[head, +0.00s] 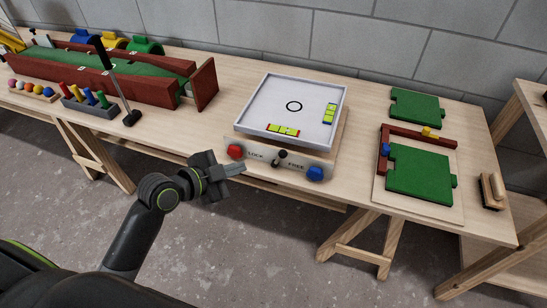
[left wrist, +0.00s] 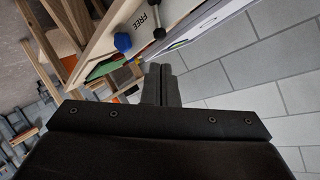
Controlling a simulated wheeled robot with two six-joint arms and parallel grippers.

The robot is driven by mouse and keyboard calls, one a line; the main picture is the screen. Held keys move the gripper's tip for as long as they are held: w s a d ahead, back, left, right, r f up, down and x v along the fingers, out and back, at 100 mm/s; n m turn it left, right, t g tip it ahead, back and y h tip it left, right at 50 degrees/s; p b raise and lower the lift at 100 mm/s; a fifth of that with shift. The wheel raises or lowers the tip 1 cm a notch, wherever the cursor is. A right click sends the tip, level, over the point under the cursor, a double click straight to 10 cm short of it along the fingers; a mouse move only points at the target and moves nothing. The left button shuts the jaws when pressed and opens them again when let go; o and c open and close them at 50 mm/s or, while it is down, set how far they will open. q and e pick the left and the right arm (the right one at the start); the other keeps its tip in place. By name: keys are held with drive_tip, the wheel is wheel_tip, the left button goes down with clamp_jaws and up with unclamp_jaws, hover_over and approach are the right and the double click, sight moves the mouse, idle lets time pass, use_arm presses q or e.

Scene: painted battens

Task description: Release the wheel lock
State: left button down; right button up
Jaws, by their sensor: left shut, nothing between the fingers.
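The wheel lock is a small black-knobbed lever (head: 282,154) on the front panel of a white tilt tray (head: 270,100). It stands between the labels LOCK and FREE; I cannot tell a clear lean to either side. A red knob (head: 235,152) is at the panel's left end and a blue knob (head: 315,174) at its right end. In the left wrist view the lever's black ball (left wrist: 159,33) and the blue knob (left wrist: 122,42) show beyond the fingers. My left gripper (head: 236,169) is shut and empty, in front of the panel's LOCK side, apart from the lever. My right gripper is out of view.
Level gauges with yellow-green vials (head: 283,130) lie in the tray. At left stand a red-walled green lane (head: 130,75), a mallet-like tool (head: 130,115) and a peg rack (head: 90,106). Green boards (head: 420,172) and a brush (head: 492,190) lie at right. A grey wall stands behind.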

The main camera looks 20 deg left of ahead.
sight(280, 154)
use_arm(q)
drive_tip(key=x, duration=1.3)
drive_tip(key=shift+d, duration=0.1)
